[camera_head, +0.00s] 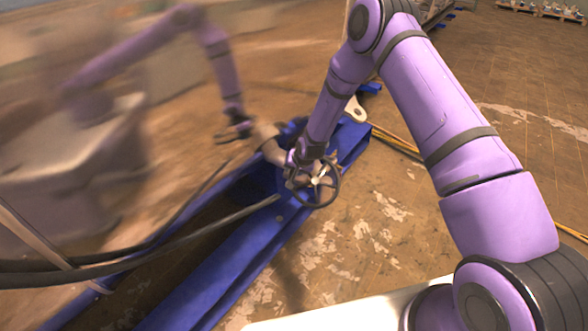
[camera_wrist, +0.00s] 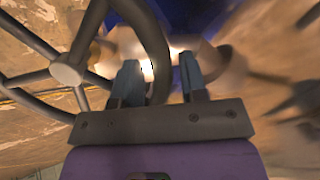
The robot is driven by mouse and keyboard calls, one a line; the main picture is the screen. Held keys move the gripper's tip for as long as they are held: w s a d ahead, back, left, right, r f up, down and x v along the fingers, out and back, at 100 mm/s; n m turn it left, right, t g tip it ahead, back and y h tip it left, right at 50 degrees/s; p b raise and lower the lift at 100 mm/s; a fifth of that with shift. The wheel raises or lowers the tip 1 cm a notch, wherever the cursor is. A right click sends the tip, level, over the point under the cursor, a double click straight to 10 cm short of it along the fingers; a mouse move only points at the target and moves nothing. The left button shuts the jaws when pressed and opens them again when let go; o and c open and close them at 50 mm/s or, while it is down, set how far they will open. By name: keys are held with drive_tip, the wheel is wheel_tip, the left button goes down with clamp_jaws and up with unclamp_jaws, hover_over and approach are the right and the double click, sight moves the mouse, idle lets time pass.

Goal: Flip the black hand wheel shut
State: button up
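The black hand wheel (camera_head: 336,186) stands beside the blue frame near the middle of the head view, with a pale hub. In the wrist view the wheel (camera_wrist: 66,73) fills the left side, showing its hub, spokes and curved rim. My gripper (camera_wrist: 160,75) is at the wheel, its two fingers apart. A stretch of rim runs between the fingers, with a visible gap to the right finger. Whether the left finger touches the rim, I cannot tell. In the head view my gripper (camera_head: 303,168) partly overlaps the wheel, and its fingers are hard to make out.
A shiny curved chamber wall (camera_head: 60,60) on the left mirrors my arm and the wheel. A blue frame (camera_head: 235,240) runs below it. A dark cable (camera_head: 180,243) crosses the frame. The worn brown floor (camera_head: 390,240) right of the wheel is mostly clear.

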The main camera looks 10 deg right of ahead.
clamp_jaws()
